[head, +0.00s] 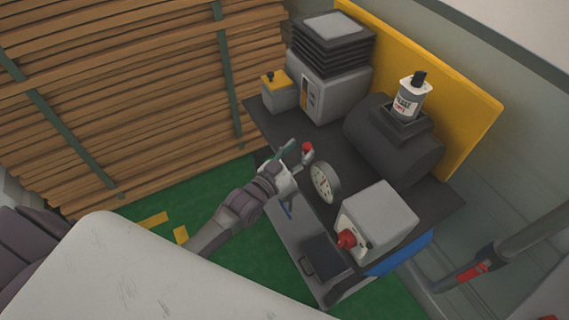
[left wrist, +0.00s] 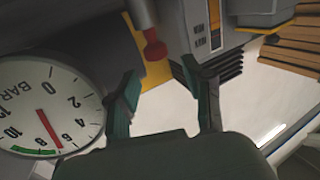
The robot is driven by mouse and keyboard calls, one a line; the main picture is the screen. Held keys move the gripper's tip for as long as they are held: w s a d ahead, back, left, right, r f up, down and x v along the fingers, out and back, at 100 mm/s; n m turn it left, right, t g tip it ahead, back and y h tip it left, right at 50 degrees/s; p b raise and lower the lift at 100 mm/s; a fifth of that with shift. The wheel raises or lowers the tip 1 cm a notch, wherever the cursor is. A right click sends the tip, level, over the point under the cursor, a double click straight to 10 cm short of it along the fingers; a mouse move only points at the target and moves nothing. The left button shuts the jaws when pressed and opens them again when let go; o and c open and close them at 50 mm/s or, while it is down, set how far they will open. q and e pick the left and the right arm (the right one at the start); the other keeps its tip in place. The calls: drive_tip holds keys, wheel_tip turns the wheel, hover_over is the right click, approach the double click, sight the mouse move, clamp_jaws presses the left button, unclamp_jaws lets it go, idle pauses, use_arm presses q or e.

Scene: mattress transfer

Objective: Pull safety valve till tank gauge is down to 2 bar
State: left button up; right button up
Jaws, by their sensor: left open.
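The safety valve has a red knob (head: 307,147) on a grey stem beside the gauge. In the left wrist view the red knob (left wrist: 154,50) lies ahead of the fingers, between their lines and nearer the left one. My left gripper (head: 288,157) is open and empty, just left of the knob; its green fingers (left wrist: 163,98) are spread and seem apart from the knob. The round white gauge (head: 325,183) is marked BAR. Upside down in the left wrist view, its dial (left wrist: 35,100) has a red needle near 6. The dark tank (head: 392,140) lies behind it. My right gripper is not seen.
A grey box with a red knob (head: 380,222) stands right of the gauge. A grey finned unit (head: 330,85) and a small yellow-topped box (head: 279,92) stand at the back. A bottle (head: 411,98) sits on the tank. Stacked timber (head: 130,95) rises at left.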

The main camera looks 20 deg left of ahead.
use_arm(q)
drive_tip(key=v, duration=0.7)
drive_tip(key=shift+s+a, duration=0.15)
drive_tip(key=shift+s, duration=0.2)
drive_tip(key=s+a+f+g+y, duration=0.1)
drive_tip(key=s+f+g, duration=0.25)
drive_tip(key=f, duration=0.65)
drive_tip(key=s+a+f+g+y, duration=0.15)
drive_tip(key=s+f, duration=0.25)
drive_tip(key=f, duration=0.5)
drive_tip(key=s+a+f+g+y, duration=0.1)
drive_tip(key=s+f+g, duration=0.25)
drive_tip(key=f, duration=0.65)
drive_tip(key=s+f+g, duration=0.2)
drive_tip(key=s+f, duration=0.3)
drive_tip(key=s, duration=0.4)
drive_tip(key=s+f+g, duration=0.3)
drive_tip(key=s+f, duration=0.3)
drive_tip(key=s, duration=0.4)
drive_tip(key=s+f+g+y, duration=0.1)
drive_tip(key=s+f+g, duration=0.2)
drive_tip(key=s, duration=0.6)
wheel_tip(320, 180, down, 3)
drive_tip(key=shift+s+r+n, duration=0.1)
drive_tip(key=shift+s+n, duration=0.2)
drive_tip(key=shift+o, duration=0.2)
